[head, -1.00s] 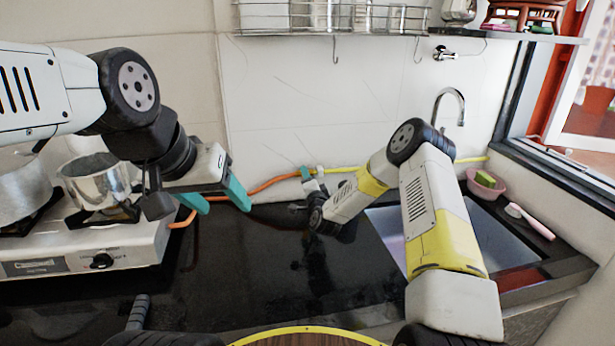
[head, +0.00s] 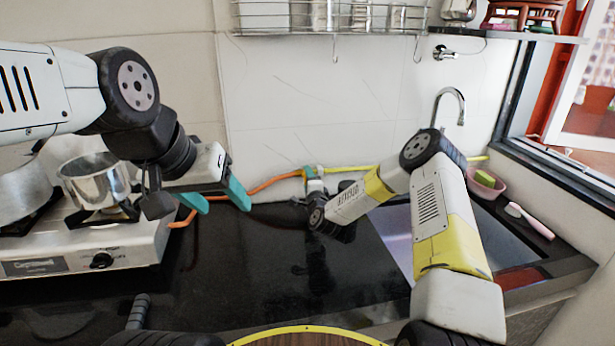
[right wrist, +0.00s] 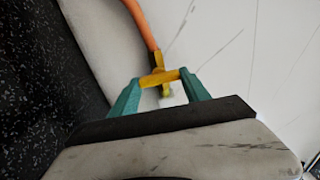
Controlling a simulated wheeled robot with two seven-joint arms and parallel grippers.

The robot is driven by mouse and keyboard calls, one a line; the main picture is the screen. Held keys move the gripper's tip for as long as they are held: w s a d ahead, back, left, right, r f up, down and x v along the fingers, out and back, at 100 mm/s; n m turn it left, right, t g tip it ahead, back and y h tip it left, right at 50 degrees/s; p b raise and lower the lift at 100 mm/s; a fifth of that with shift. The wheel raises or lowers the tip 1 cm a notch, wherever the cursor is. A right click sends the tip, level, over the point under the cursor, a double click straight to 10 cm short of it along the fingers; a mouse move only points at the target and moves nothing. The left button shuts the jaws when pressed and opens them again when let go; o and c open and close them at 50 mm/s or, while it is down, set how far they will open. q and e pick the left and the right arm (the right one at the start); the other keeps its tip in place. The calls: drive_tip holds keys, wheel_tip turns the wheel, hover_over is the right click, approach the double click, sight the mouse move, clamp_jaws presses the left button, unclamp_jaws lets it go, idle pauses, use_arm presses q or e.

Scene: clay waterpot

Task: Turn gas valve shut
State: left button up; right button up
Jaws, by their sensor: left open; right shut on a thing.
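The gas valve's yellow handle (right wrist: 158,78) lies across between the teal fingertips of my right gripper (right wrist: 160,94) in the right wrist view. The gripper is shut on it. An orange gas hose (right wrist: 141,22) runs to the valve. In the head view my right gripper (head: 313,174) is at the wall, where the orange hose (head: 272,182) meets a yellow pipe (head: 350,169). It mostly hides the valve there. My left gripper (head: 223,203) is open and empty, above the counter beside the stove.
A white gas stove (head: 90,248) with a metal pot (head: 95,185) stands at the left. A sink (head: 490,235) is at the right, with a pink bowl (head: 486,188) and a brush (head: 530,220). The black counter (head: 260,280) is clear in the middle. A rack (head: 330,20) hangs above.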

drive_tip(key=shift+a, duration=0.1)
drive_tip(key=o, duration=1.4)
drive_tip(key=shift+s, duration=0.15)
drive_tip(key=s, duration=0.2)
drive_tip(key=s+d, duration=0.1)
drive_tip(key=s, duration=0.4)
drive_tip(key=shift+s+d, duration=0.2)
drive_tip(key=shift+d, duration=0.1)
